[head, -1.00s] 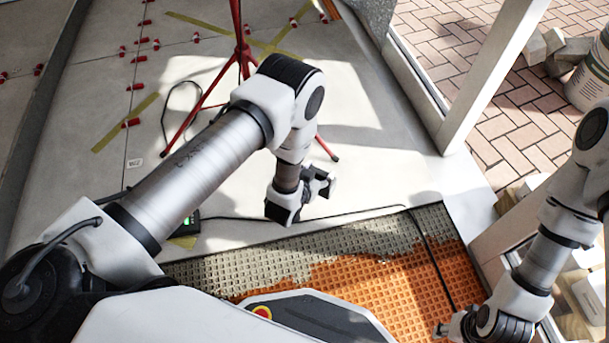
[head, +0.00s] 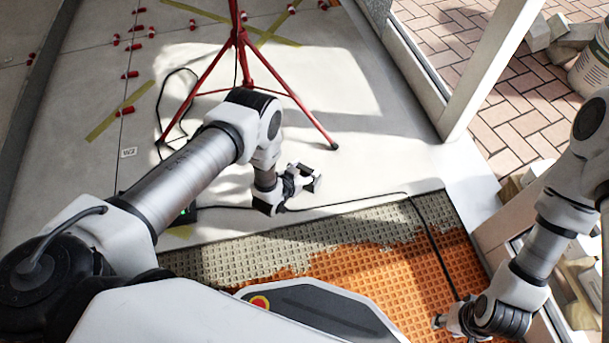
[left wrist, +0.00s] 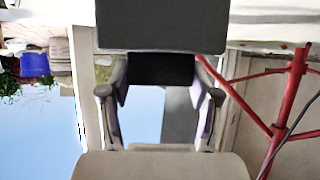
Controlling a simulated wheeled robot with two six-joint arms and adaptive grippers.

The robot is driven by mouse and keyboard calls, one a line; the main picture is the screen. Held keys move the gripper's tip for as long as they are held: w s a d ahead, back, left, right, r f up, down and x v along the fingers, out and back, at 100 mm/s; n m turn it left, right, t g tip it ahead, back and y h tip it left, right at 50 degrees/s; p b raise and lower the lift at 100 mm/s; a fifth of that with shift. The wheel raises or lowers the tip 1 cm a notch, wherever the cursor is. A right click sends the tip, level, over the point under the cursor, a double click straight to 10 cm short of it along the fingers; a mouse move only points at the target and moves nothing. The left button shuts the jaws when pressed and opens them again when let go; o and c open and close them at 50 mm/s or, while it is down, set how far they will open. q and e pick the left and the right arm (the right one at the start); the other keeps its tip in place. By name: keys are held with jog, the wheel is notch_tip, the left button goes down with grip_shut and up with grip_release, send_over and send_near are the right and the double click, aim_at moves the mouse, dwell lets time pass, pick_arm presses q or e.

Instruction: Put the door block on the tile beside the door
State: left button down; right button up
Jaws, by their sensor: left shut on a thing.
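My left gripper (head: 303,180) is shut on a dark grey block, which I take for the door block (left wrist: 162,26). In the left wrist view the block spans the top middle, between and beyond the two fingers (left wrist: 160,95). In the head view the block is small and dark, and the gripper is in front of the pale tile (head: 365,165). I cannot tell whether the block touches the tile. A white post (head: 505,60) of the door opening stands to the right. My right gripper (head: 445,322) is low at right; its fingers are too small to read.
A red tripod (head: 240,45) stands behind my left gripper, one foot close to it. A black cable (head: 350,200) crosses the floor. Orange matting (head: 390,275) lies in front. Red levelling clips (head: 130,75) dot the tiles at left. Brick paving (head: 500,95) lies beyond the doorway.

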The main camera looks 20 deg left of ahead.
aim_at(302, 174)
pick_arm(q)
jog(key=f+b, duration=0.1)
jog(key=w+f+b, duration=0.1)
jog(key=f+b, duration=0.1)
jog(key=shift+w+a+f, duration=0.15)
jog(key=shift+a+f, duration=0.1)
jog(key=shift+f, duration=0.1)
jog(key=shift+r, duration=0.15)
jog(key=shift+c, duration=1.2)
grip_release()
